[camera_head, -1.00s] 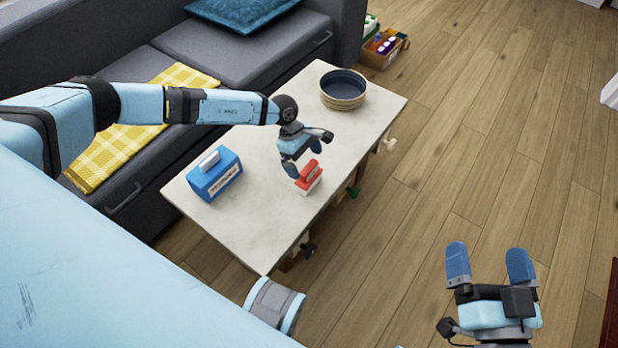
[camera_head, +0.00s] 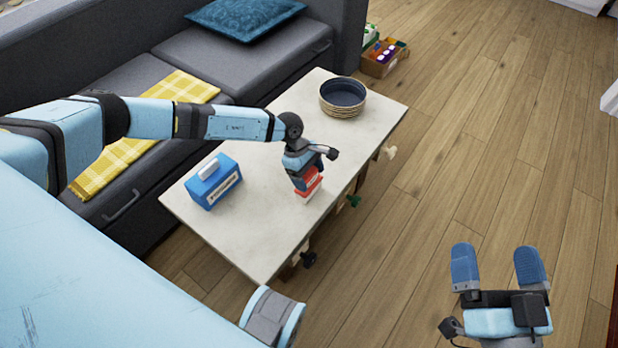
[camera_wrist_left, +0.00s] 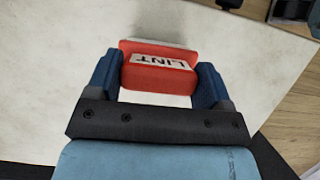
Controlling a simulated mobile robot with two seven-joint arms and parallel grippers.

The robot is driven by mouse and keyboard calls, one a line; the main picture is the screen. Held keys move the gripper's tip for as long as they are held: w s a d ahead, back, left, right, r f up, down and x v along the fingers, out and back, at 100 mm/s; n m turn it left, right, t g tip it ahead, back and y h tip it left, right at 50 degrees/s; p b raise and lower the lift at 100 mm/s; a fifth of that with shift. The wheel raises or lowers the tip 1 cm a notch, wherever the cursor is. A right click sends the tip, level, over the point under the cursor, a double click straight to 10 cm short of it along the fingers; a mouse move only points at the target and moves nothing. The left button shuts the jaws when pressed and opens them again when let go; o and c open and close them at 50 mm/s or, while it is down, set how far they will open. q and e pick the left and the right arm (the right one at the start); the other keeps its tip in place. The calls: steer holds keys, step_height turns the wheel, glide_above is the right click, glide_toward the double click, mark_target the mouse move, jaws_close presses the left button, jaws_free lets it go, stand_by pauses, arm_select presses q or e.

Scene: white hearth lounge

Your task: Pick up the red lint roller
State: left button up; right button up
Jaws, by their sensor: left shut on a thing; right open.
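The red lint roller (camera_head: 309,186) is a small red block with a white base, near the right edge of the low table (camera_head: 262,222). In the left wrist view the lint roller (camera_wrist_left: 160,75) shows a white label reading "LINT". My left gripper (camera_head: 307,181) reaches down over it from above, and its blue fingers (camera_wrist_left: 155,82) are shut on its two sides. Whether its base still touches the table I cannot tell. My right gripper (camera_head: 498,268) is open and empty over the wooden floor at the lower right.
A blue box with a white top (camera_head: 214,182) stands on the table to the left. A round dark-lined bowl (camera_head: 342,97) sits at the far end. A grey sofa (camera_head: 240,60) with a yellow checked cloth (camera_head: 180,88) runs behind. Open floor (camera_head: 450,150) lies right.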

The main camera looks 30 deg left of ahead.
arm_select(q)
steer(key=shift+r, duration=0.4)
step_height(320, 180, up, 19)
steer(key=p, duration=0.5)
arm_select(e)
steer(key=s+d+f+g+h, duration=0.1)
steer(key=d+f+g+h, duration=0.2)
steer(key=f, duration=0.6)
steer(key=shift+d+g+h, duration=0.25)
steer(key=shift+g+h, duration=0.05)
steer(key=shift+g, duration=0.4)
arm_select(q)
steer(key=shift+r, duration=0.1)
arm_select(e)
steer(key=shift+f, duration=0.1)
arm_select(q)
steer(key=o, duration=0.4)
steer(key=shift+c, duration=1.4)
